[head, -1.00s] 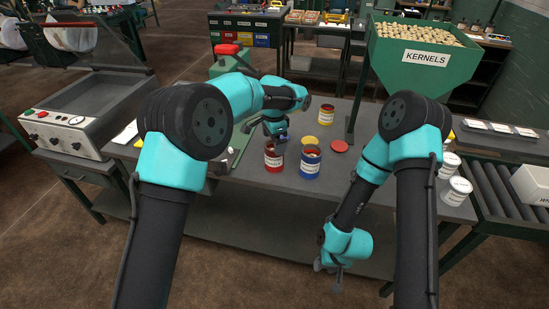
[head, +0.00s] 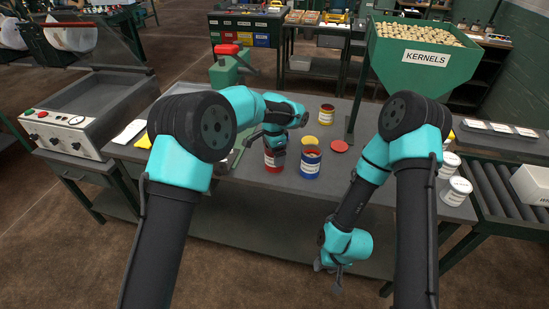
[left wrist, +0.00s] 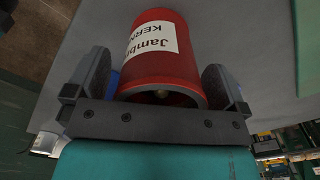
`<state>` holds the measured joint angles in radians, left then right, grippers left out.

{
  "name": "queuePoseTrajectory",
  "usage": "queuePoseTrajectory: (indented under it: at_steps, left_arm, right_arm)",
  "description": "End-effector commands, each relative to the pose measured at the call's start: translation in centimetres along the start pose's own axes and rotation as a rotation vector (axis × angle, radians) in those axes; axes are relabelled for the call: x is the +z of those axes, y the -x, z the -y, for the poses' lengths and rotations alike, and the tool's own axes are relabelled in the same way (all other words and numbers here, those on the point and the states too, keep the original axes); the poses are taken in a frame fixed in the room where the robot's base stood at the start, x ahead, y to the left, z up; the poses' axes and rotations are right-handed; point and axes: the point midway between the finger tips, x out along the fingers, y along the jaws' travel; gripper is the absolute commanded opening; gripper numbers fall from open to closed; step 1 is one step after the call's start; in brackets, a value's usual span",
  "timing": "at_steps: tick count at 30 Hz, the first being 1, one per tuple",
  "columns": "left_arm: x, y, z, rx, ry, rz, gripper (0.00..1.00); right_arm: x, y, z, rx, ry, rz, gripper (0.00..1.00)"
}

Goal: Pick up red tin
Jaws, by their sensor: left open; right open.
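The red tin (head: 274,161) stands on the grey table with its upper part hidden behind my left gripper in the head view. In the left wrist view the red tin (left wrist: 165,55) has a white label and lies between the two fingers, its rim close to the palm. My left gripper (head: 276,148) is open, with one finger on each side of the tin; I cannot tell whether they touch it. It also shows in the left wrist view (left wrist: 160,85). My right gripper (head: 329,281) is open and empty, hanging low in front of the table.
A blue tin (head: 310,165) stands just right of the red tin. White tins (head: 455,190) stand at the right edge. The kernels hopper (head: 424,56) rises behind.

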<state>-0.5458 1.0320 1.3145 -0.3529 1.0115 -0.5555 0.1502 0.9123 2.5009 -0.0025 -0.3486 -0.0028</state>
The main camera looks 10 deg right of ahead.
Motion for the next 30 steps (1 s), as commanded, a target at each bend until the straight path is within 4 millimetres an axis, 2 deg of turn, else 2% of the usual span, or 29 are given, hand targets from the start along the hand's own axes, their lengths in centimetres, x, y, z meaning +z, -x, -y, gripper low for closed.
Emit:
queuePoseTrajectory:
  at_steps: [11, 27, 30]
  left_arm:
    - [0.01, 0.06, 0.02, 0.000, 0.000, 0.000, 0.99]
    - [0.01, 0.07, 0.02, 0.000, 0.000, 0.000, 0.47]
    - [0.00, 0.11, 0.03, -0.001, 0.000, 0.000, 0.45]
  right_arm:
    - [0.00, 0.00, 0.00, 0.000, 0.000, 0.000, 0.43]
    - [0.00, 0.00, 0.00, 0.000, 0.000, 0.000, 0.43]
    - [0.00, 0.00, 0.00, 0.000, 0.000, 0.000, 0.43]
